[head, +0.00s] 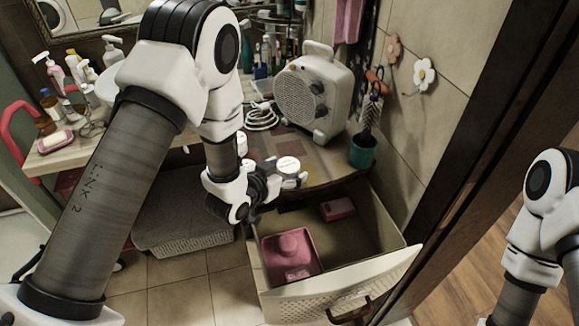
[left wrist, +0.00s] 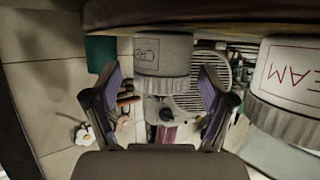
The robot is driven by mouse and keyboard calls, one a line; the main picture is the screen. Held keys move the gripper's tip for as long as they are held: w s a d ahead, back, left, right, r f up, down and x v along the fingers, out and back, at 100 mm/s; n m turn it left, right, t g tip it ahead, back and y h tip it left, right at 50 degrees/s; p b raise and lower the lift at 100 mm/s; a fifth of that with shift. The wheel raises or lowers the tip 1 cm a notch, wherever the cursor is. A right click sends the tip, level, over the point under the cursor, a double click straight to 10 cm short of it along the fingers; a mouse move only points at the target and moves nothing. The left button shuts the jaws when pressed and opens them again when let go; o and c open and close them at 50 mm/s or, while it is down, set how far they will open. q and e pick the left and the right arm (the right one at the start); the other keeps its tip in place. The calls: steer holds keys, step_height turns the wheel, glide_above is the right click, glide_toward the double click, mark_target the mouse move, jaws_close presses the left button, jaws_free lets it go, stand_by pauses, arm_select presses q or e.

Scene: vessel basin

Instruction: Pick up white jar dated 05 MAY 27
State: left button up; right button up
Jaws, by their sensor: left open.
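My left gripper (head: 266,187) is open beside the shelf above the open drawer. In the left wrist view the picture is upside down, and my left gripper (left wrist: 160,86) has one finger on each side of a white jar (left wrist: 163,52) marked "CRE". Neither finger visibly touches it. A second white jar (left wrist: 290,85), marked "EAM", is close on the right in that view. In the head view a white-lidded jar (head: 288,165) stands just past the gripper, with another partly hidden behind my wrist. No date is readable on any jar. My right gripper is out of view.
An open drawer (head: 385,272) below the gripper holds a pink box (head: 290,257) and a small pink item (head: 338,208). A fan heater (head: 313,95) and a green cup (head: 362,152) stand behind. Bottles crowd the left counter (head: 75,150).

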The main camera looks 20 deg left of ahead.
mark_target(293, 164)
arm_select(q)
steer(key=p+x, duration=0.1)
steer(key=x, duration=0.2)
steer(key=shift+w+r, duration=0.1)
steer(key=shift+r, duration=0.05)
steer(key=shift+w+f, duration=0.25)
steer(key=shift+w, duration=0.05)
steer(key=c, duration=1.2)
steer(key=shift+c, duration=0.2)
steer(key=shift+r, duration=0.15)
